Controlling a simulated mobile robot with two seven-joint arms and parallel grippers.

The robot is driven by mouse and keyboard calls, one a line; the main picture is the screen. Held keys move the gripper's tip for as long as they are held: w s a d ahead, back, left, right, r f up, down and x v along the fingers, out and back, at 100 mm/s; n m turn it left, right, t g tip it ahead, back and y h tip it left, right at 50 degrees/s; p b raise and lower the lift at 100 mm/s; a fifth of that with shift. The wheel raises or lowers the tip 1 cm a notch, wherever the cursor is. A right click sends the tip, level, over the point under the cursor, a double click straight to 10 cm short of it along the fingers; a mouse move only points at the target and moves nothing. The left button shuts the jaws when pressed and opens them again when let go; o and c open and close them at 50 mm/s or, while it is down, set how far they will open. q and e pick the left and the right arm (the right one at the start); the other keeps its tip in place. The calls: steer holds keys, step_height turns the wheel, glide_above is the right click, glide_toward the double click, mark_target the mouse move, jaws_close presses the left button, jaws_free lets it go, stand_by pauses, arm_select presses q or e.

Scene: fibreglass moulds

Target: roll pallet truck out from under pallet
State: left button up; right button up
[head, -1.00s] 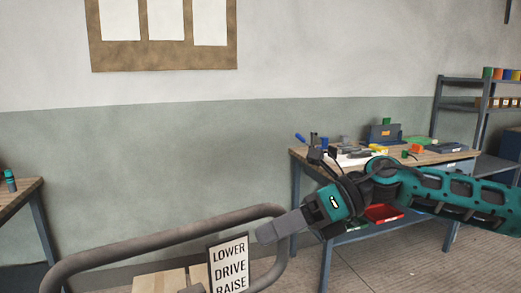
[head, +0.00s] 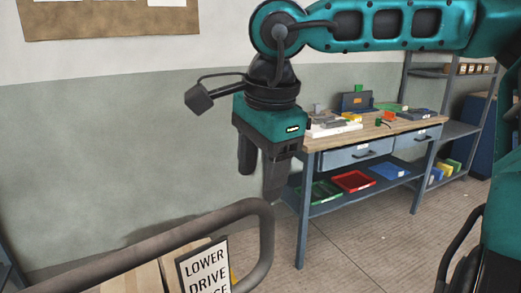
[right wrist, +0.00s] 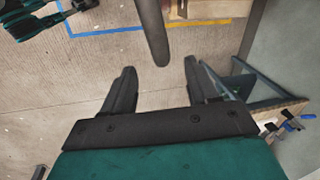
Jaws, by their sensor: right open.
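The pallet truck's dark tiller handle (head: 266,245) is a rounded loop at the bottom left of the head view. A white plate reading LOWER, DRIVE and a partly cut-off word (head: 205,268) sits inside it. My right gripper (head: 260,180) points down just above the loop's right corner in the picture, open and empty. In the right wrist view its fingers (right wrist: 160,75) are apart, and a dark bar (right wrist: 153,30), seemingly the handle, ends beyond them without lying between them. Teal and black parts at that view's top left seem to be my left arm. The forks and the pallet are hidden.
Boxes (head: 135,283) show behind the handle. A workbench (head: 385,135) with drawers and coloured trays stands right of my gripper. A shelf (head: 455,128) is beyond it. The wall is ahead. Blue and yellow floor lines show in the wrist view. The floor before the bench is clear.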

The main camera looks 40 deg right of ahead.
mark_target(256, 201)
steer(key=f, duration=0.3)
steer(key=w+f, duration=0.1)
steer(key=f, duration=0.5)
steer(key=shift+w+d, duration=0.1)
steer(key=shift+w, duration=0.2)
steer(key=c, duration=0.5)
jaws_close()
steer(key=shift+b, duration=0.3)
